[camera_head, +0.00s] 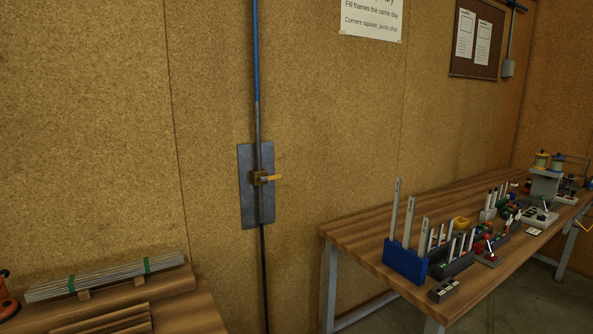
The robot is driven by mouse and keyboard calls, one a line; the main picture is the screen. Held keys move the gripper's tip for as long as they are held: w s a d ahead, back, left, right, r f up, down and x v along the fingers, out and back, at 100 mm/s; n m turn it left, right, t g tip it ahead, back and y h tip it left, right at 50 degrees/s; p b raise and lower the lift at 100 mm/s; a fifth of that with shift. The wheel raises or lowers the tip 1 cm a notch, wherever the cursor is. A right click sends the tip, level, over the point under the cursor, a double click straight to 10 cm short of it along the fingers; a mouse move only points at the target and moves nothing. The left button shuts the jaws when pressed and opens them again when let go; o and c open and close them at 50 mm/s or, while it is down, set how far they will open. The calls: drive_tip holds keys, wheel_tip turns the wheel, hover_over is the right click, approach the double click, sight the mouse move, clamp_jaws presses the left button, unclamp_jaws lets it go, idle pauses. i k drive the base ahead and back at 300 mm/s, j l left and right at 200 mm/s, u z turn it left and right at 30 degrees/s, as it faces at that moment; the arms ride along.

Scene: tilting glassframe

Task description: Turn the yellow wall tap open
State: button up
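The yellow wall tap (268,178) sits on a vertical pipe in front of a dark grey metal plate (246,208) on the wall. Its short yellow handle points to the right, across the pipe, about level. A brass-coloured body shows at the left end of the handle. The pipe is blue above (256,55) and dark grey to black near and below the tap. My gripper is not in view, and nothing touches the tap.
A wooden workbench (352,226) with a blue rack (405,262) and several tools stands at the right. A lower wooden bench (196,317) with strapped metal strips (108,277) is at the lower left. The wall around the tap is clear.

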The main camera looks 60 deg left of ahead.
sight(268, 178)
drive_tip(key=i+j+u, duration=0.15)
drive_tip(key=i+u, duration=0.2)
drive_tip(key=i+j+u, duration=0.1)
drive_tip(key=i+u, duration=0.45)
drive_tip(key=u, duration=1)
drive_tip(key=i+l, duration=0.15)
drive_tip(key=l, duration=0.25)
drive_tip(key=i+l+z, duration=0.1)
drive_tip(key=l, duration=0.35)
drive_tip(key=i+l, duration=0.2)
drive_tip(key=l, duration=0.2)
